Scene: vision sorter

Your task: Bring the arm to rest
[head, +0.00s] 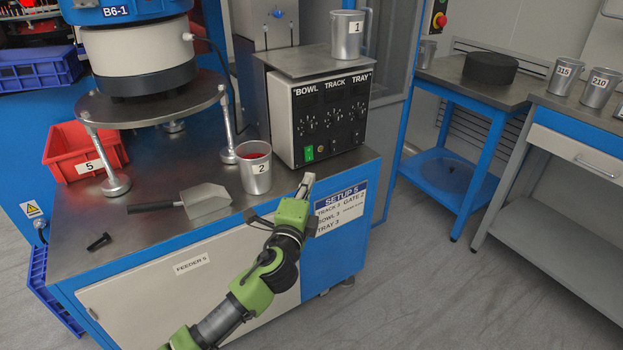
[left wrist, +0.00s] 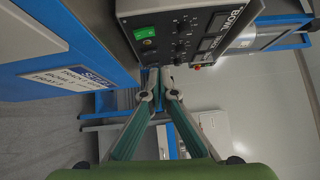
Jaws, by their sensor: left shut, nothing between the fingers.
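My left arm, green and dark grey, reaches up from the bottom of the head view. My left gripper (head: 307,181) is shut and empty, above the front right corner of the feeder table, in front of the control box (head: 330,118). In the left wrist view the gripper (left wrist: 157,72) shows its two fingers meeting at the tips, with nothing between them. The control box (left wrist: 178,30) with its green switch lies just beyond the fingers there. My right gripper is in neither view.
A metal cup marked 2 (head: 256,172), a scoop (head: 205,200) and a red bin (head: 82,155) stand on the table (head: 160,235). Cup 1 (head: 346,38) stands on the control box. Blue workbenches (head: 460,150) are at the right. The floor (head: 430,270) between is clear.

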